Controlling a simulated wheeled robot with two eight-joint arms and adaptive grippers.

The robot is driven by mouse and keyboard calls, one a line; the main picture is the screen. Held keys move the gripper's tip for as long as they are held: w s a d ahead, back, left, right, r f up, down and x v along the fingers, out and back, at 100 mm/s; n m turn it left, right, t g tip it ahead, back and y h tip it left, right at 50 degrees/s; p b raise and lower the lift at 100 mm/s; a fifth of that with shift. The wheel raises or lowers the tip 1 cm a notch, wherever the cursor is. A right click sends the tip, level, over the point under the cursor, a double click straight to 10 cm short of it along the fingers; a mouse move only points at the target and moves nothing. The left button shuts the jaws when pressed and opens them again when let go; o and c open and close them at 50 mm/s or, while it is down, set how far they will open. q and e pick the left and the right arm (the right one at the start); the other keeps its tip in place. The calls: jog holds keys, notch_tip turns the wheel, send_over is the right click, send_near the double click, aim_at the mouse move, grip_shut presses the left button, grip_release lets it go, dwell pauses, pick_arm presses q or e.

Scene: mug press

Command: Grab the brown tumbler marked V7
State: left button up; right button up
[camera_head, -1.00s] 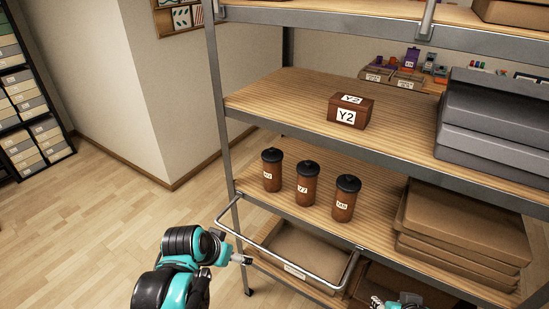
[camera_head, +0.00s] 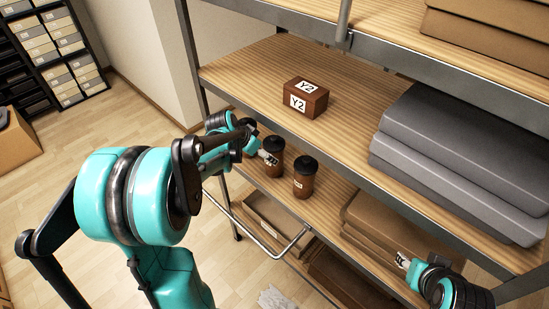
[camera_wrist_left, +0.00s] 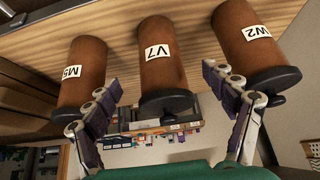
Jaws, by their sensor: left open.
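The brown tumbler marked V7 (camera_wrist_left: 162,60) has a dark lid and stands between two similar tumblers on the shelf. It also shows in the head view (camera_head: 279,161), partly covered by my left gripper (camera_head: 265,157). In the left wrist view, which is upside down, my left gripper (camera_wrist_left: 160,82) is open, with one finger to each side of the V7 tumbler and no clear contact. The M5 tumbler (camera_wrist_left: 82,72) is on the left there and the W2 tumbler (camera_wrist_left: 248,42) on the right. My right gripper (camera_head: 402,262) is low at the right; its opening is unclear.
The M5 tumbler in the head view (camera_head: 305,183) stands close beside V7. A brown box marked Y2 (camera_head: 305,98) sits on the shelf above, whose metal edge (camera_head: 335,143) is near. Brown cartons (camera_head: 375,225) lie to the right; a metal rail (camera_head: 262,243) runs below.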

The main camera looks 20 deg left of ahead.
pick_arm(q)
jog(key=shift+w+d, duration=0.2)
jog(key=shift+w, duration=0.3)
jog(key=shift+w+d, duration=0.2)
jog(key=shift+w, duration=0.3)
jog(key=x, duration=0.2)
jog(key=b+x, duration=0.1)
jog(key=x, duration=0.2)
jog(key=shift+w+d, duration=0.1)
jog(key=shift+w, duration=0.25)
jog(key=shift+r, duration=0.1)
jog(key=c, duration=1.5)
